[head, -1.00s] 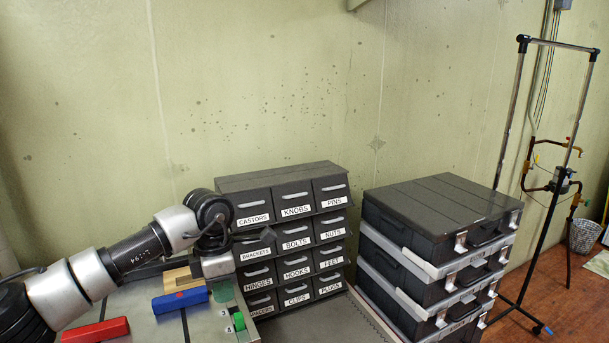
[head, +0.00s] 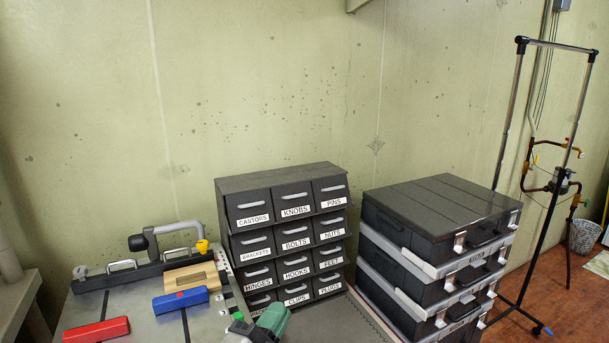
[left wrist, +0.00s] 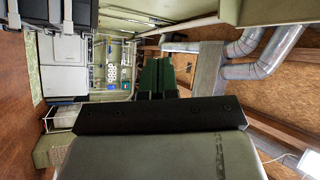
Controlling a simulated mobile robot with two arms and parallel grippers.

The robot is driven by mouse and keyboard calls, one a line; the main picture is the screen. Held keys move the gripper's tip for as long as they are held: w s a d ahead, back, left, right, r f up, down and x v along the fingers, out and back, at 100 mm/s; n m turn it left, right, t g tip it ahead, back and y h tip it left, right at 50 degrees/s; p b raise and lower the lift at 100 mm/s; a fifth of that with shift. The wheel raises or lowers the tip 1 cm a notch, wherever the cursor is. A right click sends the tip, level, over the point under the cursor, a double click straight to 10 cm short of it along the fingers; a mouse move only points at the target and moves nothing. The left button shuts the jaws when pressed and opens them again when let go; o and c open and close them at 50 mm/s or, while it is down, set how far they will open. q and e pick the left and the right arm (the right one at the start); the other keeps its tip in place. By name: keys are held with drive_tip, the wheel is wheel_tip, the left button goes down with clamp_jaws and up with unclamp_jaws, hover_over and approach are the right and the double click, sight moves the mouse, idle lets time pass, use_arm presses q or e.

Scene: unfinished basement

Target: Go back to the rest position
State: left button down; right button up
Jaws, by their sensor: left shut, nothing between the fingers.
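My left gripper (head: 274,316) shows at the bottom edge of the head view as green fingers, low beside the metal bench (head: 140,310) and in front of the drawer cabinet. Its fingers are together and hold nothing. In the left wrist view the two dark green fingers (left wrist: 156,76) lie side by side past a black plate. Most of my left arm is below or outside the head view. My right gripper is in neither view.
The bench bears a red block (head: 96,330), a blue block (head: 180,300), a wooden block (head: 197,278) and a black fence (head: 130,273). A labelled drawer cabinet (head: 262,182) and stacked cases (head: 440,205) stand right. Ducts (left wrist: 270,50) show in the wrist view.

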use_arm(q)
drive_tip(key=s+a+f+n+g+y, duration=0.3)
drive_tip(key=s+a+f+n+y, duration=0.1)
drive_tip(key=a+f+n+y, duration=0.45)
drive_tip(key=s+a+f+n+g+y, duration=0.1)
drive_tip(key=s+a+f+n+g, duration=0.45)
drive_tip(key=s, duration=0.55)
drive_tip(key=s+a+f+n+g+y, duration=0.1)
drive_tip(key=s+a+f+n+g, duration=0.1)
drive_tip(key=s+f+g, duration=0.65)
drive_tip(key=s+f, duration=0.3)
drive_tip(key=f, duration=2.4)
drive_tip(key=s+a+f+g, duration=0.1)
drive_tip(key=s+a+f, duration=0.1)
drive_tip(key=s+f, duration=1.3)
drive_tip(key=shift+s+a+f, duration=0.15)
drive_tip(key=shift+s+a, duration=0.25)
drive_tip(key=shift+s, duration=0.35)
